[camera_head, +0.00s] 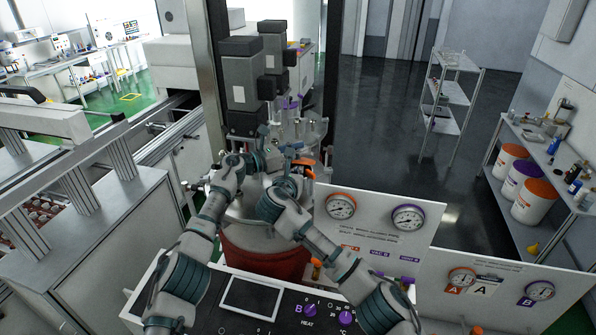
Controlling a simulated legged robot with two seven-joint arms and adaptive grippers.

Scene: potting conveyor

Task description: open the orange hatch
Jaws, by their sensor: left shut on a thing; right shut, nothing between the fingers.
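A small orange part (304,171), which looks like the orange hatch, shows at the top of the steel vessel (245,211), mostly hidden by my grippers. I cannot tell whether it is raised. My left gripper (288,149) reaches over the vessel top from the left, just behind and left of the orange part. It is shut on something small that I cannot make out. My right gripper (297,178) is lower and nearer, shut and empty, close beside the orange part. I cannot tell whether they touch.
A control panel (252,297) with purple knobs stands in front of the vessel. Gauge boards (375,235) stand to the right. Dark motor blocks (240,80) and a steel post (207,90) rise behind. A conveyor (165,140) runs at left.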

